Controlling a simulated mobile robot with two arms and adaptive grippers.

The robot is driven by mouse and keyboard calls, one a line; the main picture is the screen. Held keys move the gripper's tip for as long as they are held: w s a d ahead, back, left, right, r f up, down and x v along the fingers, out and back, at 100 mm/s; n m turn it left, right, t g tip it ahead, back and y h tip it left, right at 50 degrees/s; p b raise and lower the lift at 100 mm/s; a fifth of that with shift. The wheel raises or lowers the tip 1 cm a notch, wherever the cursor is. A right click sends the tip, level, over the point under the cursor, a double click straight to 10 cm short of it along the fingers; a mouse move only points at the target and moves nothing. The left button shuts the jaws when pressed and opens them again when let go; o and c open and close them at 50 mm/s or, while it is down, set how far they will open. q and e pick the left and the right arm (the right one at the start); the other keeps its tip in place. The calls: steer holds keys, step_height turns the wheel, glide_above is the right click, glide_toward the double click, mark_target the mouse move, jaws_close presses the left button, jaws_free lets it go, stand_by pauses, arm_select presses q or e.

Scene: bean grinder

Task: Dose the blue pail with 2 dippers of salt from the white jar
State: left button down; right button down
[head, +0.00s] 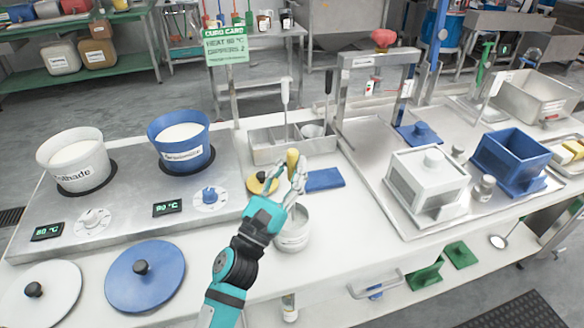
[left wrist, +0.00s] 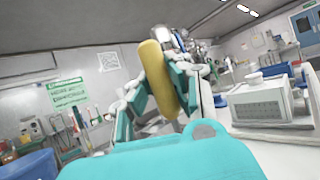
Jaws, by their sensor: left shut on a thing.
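The blue pail (head: 181,130) stands on the right burner at the left of the counter, with white contents inside. The white jar (head: 293,232) stands uncovered on the counter, partly hidden by my left gripper. My left gripper (head: 296,180) is just above the jar, shut on an upright yellow handle (head: 292,158), probably the dipper's. The left wrist view shows the handle (left wrist: 158,78) between the fingers. The handle's lower end is hidden, so I cannot tell whether it reaches into the jar. My right gripper is not in view.
A white pail (head: 76,170) stands left of the blue pail. A yellow lid (head: 262,184) and a blue cloth (head: 325,180) lie near the jar. A steel tray (head: 265,150) with upright tools is behind. Pail lids lie in front; a white press box (head: 428,180) is right.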

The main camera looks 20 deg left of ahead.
arm_select(q)
steer(key=shift+r+p, duration=4.05)
steer(key=shift+r, duration=1.1)
